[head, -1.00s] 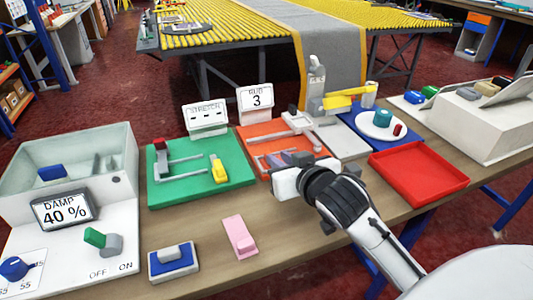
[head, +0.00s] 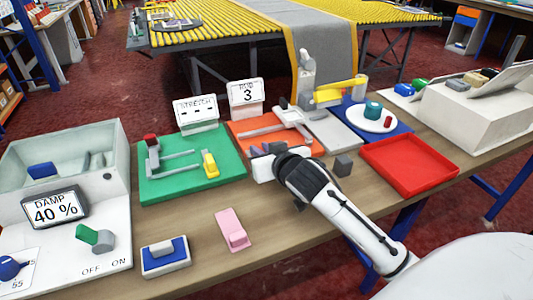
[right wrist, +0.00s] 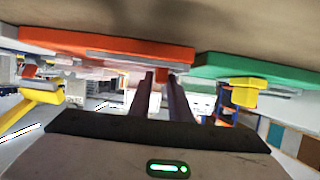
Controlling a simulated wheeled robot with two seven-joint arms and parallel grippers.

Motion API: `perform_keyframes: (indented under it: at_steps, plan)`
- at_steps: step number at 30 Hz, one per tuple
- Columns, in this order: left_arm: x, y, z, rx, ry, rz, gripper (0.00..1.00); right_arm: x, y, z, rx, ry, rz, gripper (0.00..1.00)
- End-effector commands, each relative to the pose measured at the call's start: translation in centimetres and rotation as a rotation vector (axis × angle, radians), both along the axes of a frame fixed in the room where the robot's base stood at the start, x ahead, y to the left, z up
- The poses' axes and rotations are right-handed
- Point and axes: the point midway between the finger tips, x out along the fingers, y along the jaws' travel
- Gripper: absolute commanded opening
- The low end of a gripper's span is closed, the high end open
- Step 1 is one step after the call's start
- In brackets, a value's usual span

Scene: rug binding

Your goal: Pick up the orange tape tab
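My right gripper (head: 262,152) is at the near edge of the orange board (head: 240,128), with its fingers toward the board. In the right wrist view its two dark fingers (right wrist: 161,78) stand apart. A small orange patch (right wrist: 162,75) shows between the fingertips; it may be the orange tape tab, but I cannot tell whether it is touched. The orange board (right wrist: 110,45) shows upside down there. In the head view the gripper hides the near part of the board, and I cannot make out the tab. My left gripper is not in view.
The green board (head: 185,190) with a yellow block (head: 210,164) lies left of my gripper. A dark grey block (head: 343,165) stands right of it, before the red tray (head: 415,166). A pink block (head: 232,229) lies in front. Bare table lies around the pink block.

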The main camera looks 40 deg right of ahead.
Motion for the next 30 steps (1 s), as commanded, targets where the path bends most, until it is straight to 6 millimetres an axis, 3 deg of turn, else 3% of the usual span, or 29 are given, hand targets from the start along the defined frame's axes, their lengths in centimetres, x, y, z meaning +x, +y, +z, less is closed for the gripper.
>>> perform_keyframes:
  at_steps: [3,13,24,30]
  plan:
    - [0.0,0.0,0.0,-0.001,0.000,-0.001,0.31,0.0,0.0,0.0,0.000,0.000,0.000,0.00]
    - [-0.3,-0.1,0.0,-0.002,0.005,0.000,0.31,0.0,0.0,0.6,0.000,-0.002,0.000,0.00]
    - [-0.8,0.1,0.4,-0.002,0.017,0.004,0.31,0.1,0.0,7.5,-0.001,-0.006,0.000,0.00]
    - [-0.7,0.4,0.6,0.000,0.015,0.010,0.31,0.0,0.0,9.7,-0.001,-0.002,-0.001,0.00]
